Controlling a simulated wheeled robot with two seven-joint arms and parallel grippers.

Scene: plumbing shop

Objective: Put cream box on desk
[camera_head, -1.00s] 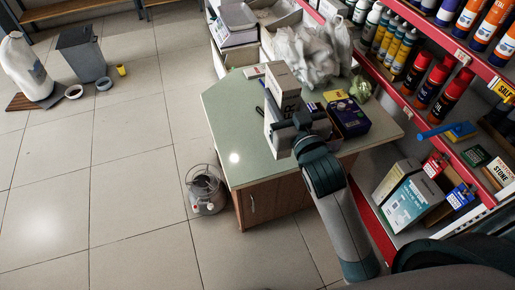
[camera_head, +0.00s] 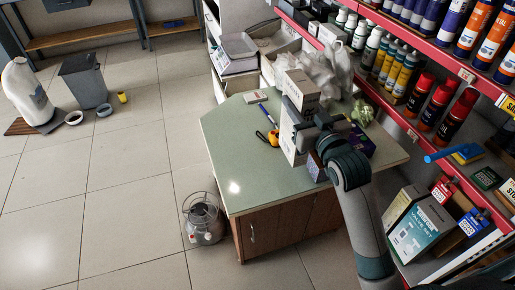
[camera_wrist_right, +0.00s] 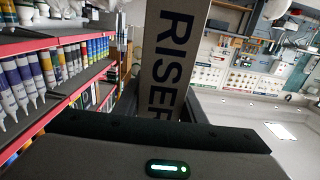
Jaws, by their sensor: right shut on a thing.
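The cream box (camera_head: 289,140) is a pale upright carton over the green-topped desk (camera_head: 225,150). In the right wrist view the cream box (camera_wrist_right: 172,60) is large, with dark "RISER" lettering. My right gripper (camera_head: 307,126) is shut on it, reaching in from the lower right. The gripper's dark body also shows in the right wrist view (camera_wrist_right: 160,135). I cannot tell whether the box's lower end touches the desktop. My left gripper is not in view.
A yellow-black tape measure (camera_head: 268,138) lies just left of the box. Plastic bags (camera_head: 318,68) and a dark purple box (camera_head: 359,142) crowd the desk's back and right. Red-edged shelves (camera_head: 430,50) stand at right. The desk's left and front are clear.

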